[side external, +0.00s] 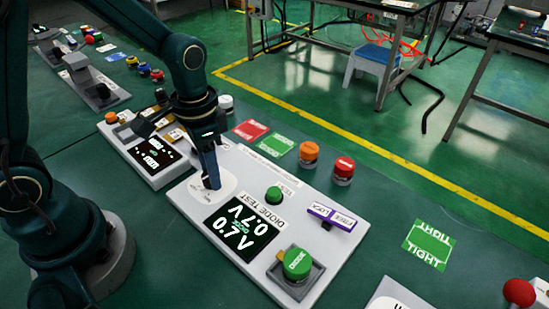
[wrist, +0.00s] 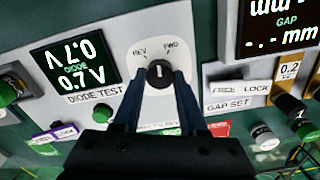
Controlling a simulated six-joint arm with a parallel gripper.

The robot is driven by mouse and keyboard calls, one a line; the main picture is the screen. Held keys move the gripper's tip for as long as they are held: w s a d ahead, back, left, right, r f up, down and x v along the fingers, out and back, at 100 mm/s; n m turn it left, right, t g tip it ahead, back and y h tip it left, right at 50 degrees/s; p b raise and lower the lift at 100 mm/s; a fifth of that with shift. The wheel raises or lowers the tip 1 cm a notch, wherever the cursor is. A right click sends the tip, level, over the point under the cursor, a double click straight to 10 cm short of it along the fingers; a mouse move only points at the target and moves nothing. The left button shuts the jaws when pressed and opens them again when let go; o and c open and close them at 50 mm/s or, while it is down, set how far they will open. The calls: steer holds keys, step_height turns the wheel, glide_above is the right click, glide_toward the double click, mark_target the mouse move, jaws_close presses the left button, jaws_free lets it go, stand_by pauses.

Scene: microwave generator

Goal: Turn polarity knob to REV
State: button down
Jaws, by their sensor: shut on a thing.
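The polarity knob (wrist: 159,73) is a round black knob with a white pointer mark, on a white rounded plate (wrist: 182,38) in the wrist view. REV is printed at the plate's upper left and FWD at its upper right. The white mark looks roughly upright in the picture, between the two labels. My gripper (wrist: 160,78) is shut on the knob, one finger on each side. In the side view my gripper (side external: 211,184) reaches down to the plate on the diode test panel (side external: 181,203), and its fingers hide the knob.
Beside the plate is a screen (side external: 240,228) reading 0.7 V. The panel also carries a small green knob (side external: 274,193), a purple LOCK/FREE lever (side external: 332,216) and a large green button (side external: 297,263). Orange (side external: 309,152) and red (side external: 344,169) buttons stand behind. A gap panel (side external: 150,155) stands left.

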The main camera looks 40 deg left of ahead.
steer(key=n, duration=0.4)
steer(key=shift+n, duration=1.9)
steer(key=shift+c, duration=2.2)
jaws_free()
steer(key=shift+a, duration=0.1)
steer(key=shift+r, duration=2.6)
